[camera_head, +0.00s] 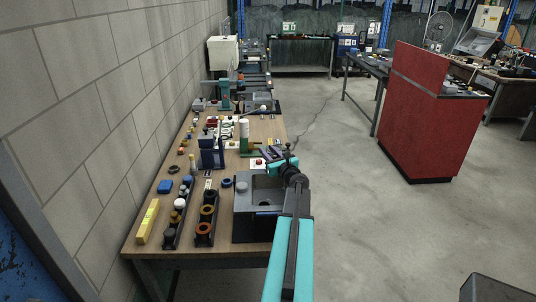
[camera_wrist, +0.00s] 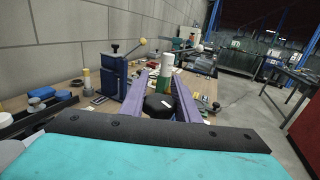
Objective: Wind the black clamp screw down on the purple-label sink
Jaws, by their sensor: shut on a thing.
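A dark grey sink (camera_head: 243,222) stands at the front right of the bench in the head view. A second sink (camera_head: 262,97) sits farther back. I cannot read a purple label on either. My gripper (camera_head: 286,157) is over the far right edge of the near sink in the head view. In the wrist view, my gripper (camera_wrist: 158,84) has its two long fingers on either side of a black knob (camera_wrist: 158,105), which looks like the clamp screw. The fingers are shut on it. The screw's lower end is hidden.
A blue block-like fixture (camera_wrist: 112,77) with a black knob stands left of the fingers. A white and green cylinder (camera_wrist: 166,70) stands just beyond. Racks of coloured rings (camera_head: 207,222) lie left of the near sink. A wall borders the bench; open floor lies right.

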